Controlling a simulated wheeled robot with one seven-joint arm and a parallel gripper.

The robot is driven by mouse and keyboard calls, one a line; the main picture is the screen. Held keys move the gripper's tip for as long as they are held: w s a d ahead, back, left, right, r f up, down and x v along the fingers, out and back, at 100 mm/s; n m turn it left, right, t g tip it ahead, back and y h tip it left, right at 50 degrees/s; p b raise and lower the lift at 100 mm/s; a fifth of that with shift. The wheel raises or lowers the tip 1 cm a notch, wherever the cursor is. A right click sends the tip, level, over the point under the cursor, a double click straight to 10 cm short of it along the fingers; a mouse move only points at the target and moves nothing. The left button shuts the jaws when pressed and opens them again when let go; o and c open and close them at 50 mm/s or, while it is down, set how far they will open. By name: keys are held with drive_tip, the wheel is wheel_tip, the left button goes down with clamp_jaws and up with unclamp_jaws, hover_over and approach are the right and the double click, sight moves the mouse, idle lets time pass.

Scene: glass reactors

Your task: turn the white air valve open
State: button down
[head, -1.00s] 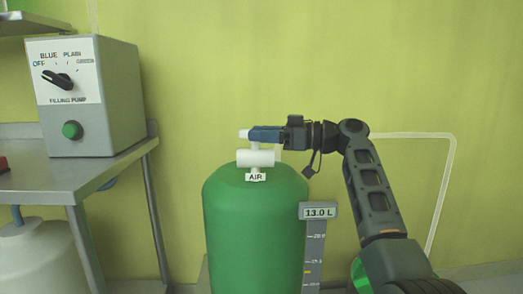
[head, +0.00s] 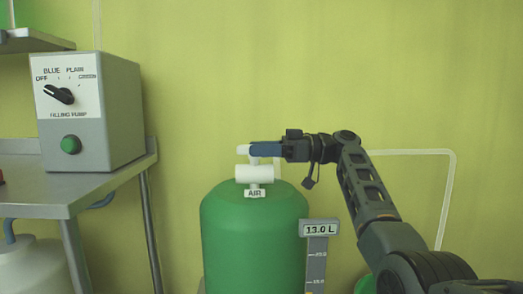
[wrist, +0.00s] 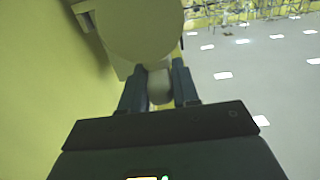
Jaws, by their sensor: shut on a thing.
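The white air valve (head: 255,173) stands on top of a green tank (head: 254,235), above a tag reading AIR (head: 254,194). Its white handle (head: 243,150) shows at the left tip of my gripper (head: 264,150). My gripper reaches in level from the right and its blue fingers are shut on the handle. In the wrist view, the two fingers (wrist: 159,88) stand on either side of a pale rounded piece, with a large pale round body beyond them. The fingers hide part of the handle.
A level gauge (head: 319,240) reading 13.0 L stands at the tank's right. A grey pump box (head: 120,115) with a dial and green button sits on a metal table (head: 100,190) at the left.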

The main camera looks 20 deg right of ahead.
drive_tip(key=c, duration=1)
unclamp_jaws()
drive_tip(key=shift+a, duration=0.1)
drive_tip(key=shift+o, duration=0.2)
drive_tip(key=p+v, duration=0.2)
drive_tip(key=v, duration=0.5)
drive_tip(key=shift+d, duration=0.35)
drive_tip(key=shift+s, duration=0.1)
